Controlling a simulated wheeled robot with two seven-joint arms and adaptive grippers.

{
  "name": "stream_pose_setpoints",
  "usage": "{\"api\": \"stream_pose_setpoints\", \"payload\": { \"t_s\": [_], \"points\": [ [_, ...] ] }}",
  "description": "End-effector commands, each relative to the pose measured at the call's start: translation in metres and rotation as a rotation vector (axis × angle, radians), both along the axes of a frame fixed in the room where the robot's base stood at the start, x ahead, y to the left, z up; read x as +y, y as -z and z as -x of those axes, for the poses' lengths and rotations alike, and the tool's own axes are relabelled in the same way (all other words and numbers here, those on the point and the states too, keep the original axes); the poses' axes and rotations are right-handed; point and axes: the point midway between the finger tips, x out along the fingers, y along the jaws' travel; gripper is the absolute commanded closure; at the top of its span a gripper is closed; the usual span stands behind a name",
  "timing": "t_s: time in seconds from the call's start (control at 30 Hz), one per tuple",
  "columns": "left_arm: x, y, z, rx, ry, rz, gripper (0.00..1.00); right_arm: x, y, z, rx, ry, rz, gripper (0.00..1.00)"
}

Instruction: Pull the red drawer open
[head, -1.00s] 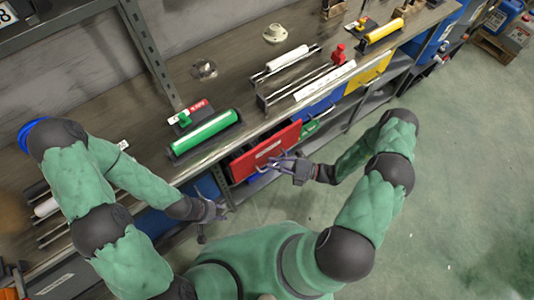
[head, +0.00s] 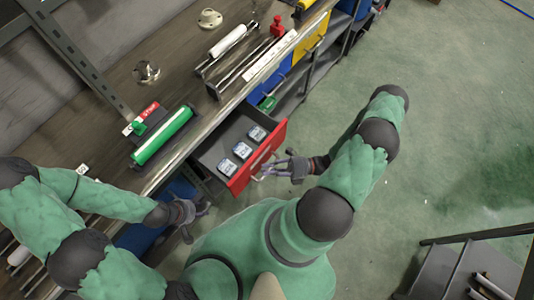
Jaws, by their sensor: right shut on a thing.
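The red drawer (head: 258,158) under the workbench stands pulled out, its dark inside showing. Several small pale boxes with dark labels (head: 242,150) lie in a row in it. My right gripper (head: 272,170) is at the outer face of the drawer, shut on the drawer's handle, which is partly hidden by the fingers. My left gripper (head: 199,209) is below and left of the drawer, near the bench's front edge, and holds nothing that I can see. Its fingers are small and dark, so I cannot tell how far they are apart.
On the workbench (head: 150,97) are a green roller (head: 161,135), a white roller (head: 228,40) and a red knob (head: 277,27). Blue (head: 270,88) and yellow (head: 310,38) drawer fronts are farther along. Dark steps (head: 455,275) stand at lower right.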

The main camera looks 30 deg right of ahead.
Motion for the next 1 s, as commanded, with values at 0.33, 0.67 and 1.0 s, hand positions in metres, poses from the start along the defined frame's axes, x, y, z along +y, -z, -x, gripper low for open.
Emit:
{"api": "stream_pose_setpoints", "payload": {
  "t_s": [0.33, 0.67, 1.0],
  "points": [
    [0.0, 0.0, 0.0, 0.0, 0.0, 0.0, 0.6, -0.002, 0.001, -0.001, -0.001, 0.002, 0.006, 0.7],
    [0.0, 0.0, 0.0, 0.0, 0.0, 0.0, 0.6, -0.008, 0.002, 0.002, -0.001, 0.003, 0.004, 0.7],
    [0.0, 0.0, 0.0, 0.0, 0.0, 0.0, 0.6, -0.063, 0.011, 0.027, -0.002, 0.004, 0.007, 0.7]
  ]
}}
